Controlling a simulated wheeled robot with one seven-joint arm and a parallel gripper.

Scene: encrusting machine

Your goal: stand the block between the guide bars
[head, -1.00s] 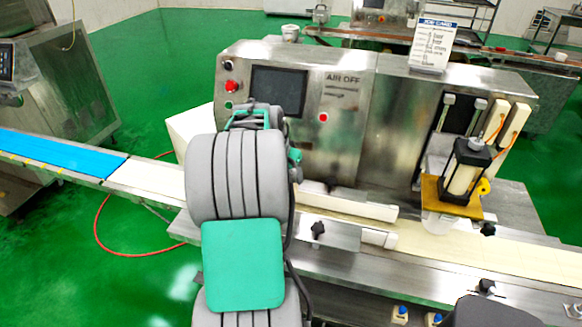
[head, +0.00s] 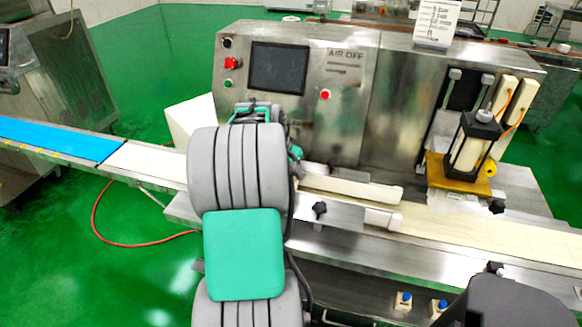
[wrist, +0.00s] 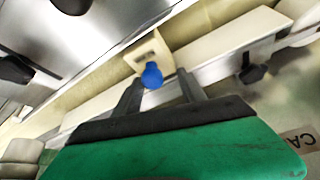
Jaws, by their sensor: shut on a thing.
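In the wrist view, a small cream block (wrist: 150,50) with a blue knob (wrist: 152,75) sits between the two dark fingers of my gripper (wrist: 159,79), which is shut on it. My arm hides the gripper and block there.
The steel machine (head: 345,110) stands close behind the belt (head: 480,228). A press head on a yellow plate (head: 458,176) is to the right. Dark clamp knobs (head: 320,209) stand along the front rail. Two blue-topped pieces (head: 403,299) are lower down.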

